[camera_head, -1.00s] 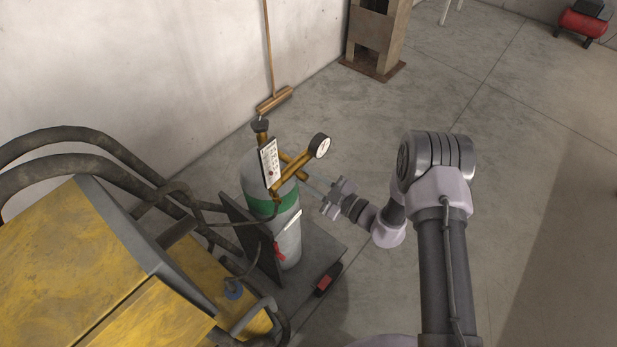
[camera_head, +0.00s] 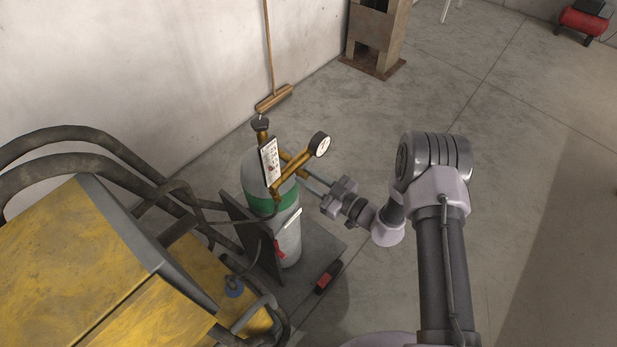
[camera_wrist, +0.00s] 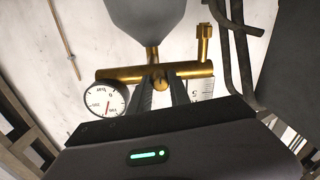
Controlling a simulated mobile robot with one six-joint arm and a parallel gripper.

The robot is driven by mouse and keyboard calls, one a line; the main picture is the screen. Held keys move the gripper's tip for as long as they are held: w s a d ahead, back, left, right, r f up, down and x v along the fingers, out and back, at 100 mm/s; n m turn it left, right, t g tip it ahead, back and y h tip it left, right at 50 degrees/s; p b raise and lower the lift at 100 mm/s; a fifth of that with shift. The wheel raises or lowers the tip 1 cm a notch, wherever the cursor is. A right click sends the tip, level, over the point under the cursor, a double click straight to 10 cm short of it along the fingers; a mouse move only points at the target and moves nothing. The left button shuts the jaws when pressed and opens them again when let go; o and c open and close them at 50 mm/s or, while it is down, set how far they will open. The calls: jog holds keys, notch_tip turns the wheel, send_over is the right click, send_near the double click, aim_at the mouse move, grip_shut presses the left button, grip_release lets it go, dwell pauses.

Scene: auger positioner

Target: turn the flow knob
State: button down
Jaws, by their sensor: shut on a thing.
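The brass regulator (camera_head: 290,176) sits on top of the grey gas cylinder (camera_head: 287,236) with a green band, and carries a round white dial gauge (camera_head: 320,144) and a flat scale plate (camera_head: 269,162). In the wrist view, the brass cross-pipe (camera_wrist: 120,73) runs above my fingers, with the gauge (camera_wrist: 105,99) at left. My gripper (camera_wrist: 163,88) is shut on the small brass flow knob (camera_wrist: 160,80) at the middle of the pipe; the fingers cover most of it. In the head view, my gripper (camera_head: 304,180) reaches the regulator from the right, and the knob cannot be made out.
A yellow machine (camera_head: 80,265) with thick dark hoses (camera_head: 90,165) stands at the left. A broom (camera_head: 273,98) leans on the wall behind. A red-and-black object (camera_head: 328,278) lies beside the cylinder.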

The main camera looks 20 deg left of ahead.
jog(key=c, duration=1.2)
grip_release()
jog(key=v, duration=1.7)
jog(key=shift+d, duration=0.2)
